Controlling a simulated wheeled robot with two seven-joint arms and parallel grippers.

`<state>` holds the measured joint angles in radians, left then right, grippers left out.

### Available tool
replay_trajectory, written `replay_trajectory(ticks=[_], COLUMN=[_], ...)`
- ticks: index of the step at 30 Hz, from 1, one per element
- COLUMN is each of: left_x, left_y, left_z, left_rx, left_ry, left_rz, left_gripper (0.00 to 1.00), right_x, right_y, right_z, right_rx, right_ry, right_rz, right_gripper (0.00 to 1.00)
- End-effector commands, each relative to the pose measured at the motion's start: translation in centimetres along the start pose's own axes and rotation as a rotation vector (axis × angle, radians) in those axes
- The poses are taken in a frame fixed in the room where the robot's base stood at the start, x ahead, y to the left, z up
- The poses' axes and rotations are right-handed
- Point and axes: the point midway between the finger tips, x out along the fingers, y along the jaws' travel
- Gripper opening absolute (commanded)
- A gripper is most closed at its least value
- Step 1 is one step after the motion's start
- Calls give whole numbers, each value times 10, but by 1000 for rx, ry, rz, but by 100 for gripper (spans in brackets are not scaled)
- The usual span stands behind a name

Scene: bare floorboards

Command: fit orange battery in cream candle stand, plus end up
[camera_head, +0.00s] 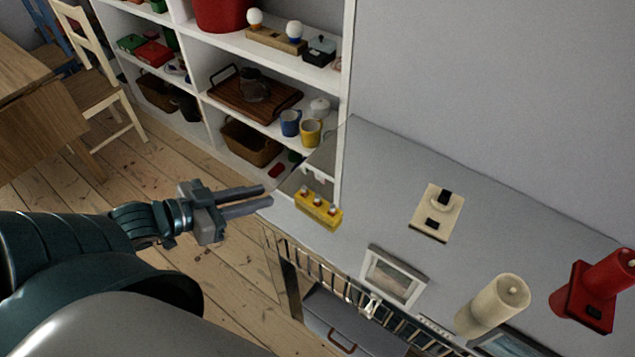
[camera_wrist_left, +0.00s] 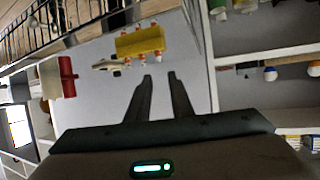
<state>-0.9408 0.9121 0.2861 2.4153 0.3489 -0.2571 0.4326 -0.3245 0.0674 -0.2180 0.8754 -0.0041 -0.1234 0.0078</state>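A cream stand (camera_head: 437,212) with black parts and a round ring on top lies on the grey tabletop. A cream cylinder like a candle (camera_head: 492,305) stands nearer the front. A yellow block (camera_head: 318,209) holds several small upright pieces with pale and reddish tops; I cannot tell whether one is the orange battery. The block also shows in the left wrist view (camera_wrist_left: 138,43). My left gripper (camera_head: 267,196) is open and empty, left of the yellow block and apart from it; its fingers show in the left wrist view (camera_wrist_left: 158,76). My right gripper is out of view.
A red candle stand (camera_head: 585,300) is at the table's right. A picture frame (camera_head: 393,276) stands near the front edge. A white shelf (camera_head: 265,90) with mugs, a tray and baskets stands behind, left of the table. The tabletop between block and cream stand is clear.

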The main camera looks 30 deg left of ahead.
Motion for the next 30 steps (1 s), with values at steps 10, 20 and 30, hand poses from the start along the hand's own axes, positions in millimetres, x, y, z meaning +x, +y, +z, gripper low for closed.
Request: replay_trajectory(ticks=[10,20,30], left_x=[2,21,51], left_y=[0,-1,0], left_z=[0,0,-1], left_rx=[-1,-1,0], left_ry=[2,3,4], left_rz=[-1,-1,-1], left_gripper=[20,20,20], right_x=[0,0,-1], right_y=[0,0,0], right_z=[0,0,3], right_rx=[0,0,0], right_ry=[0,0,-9], right_rz=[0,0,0], right_gripper=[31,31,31])
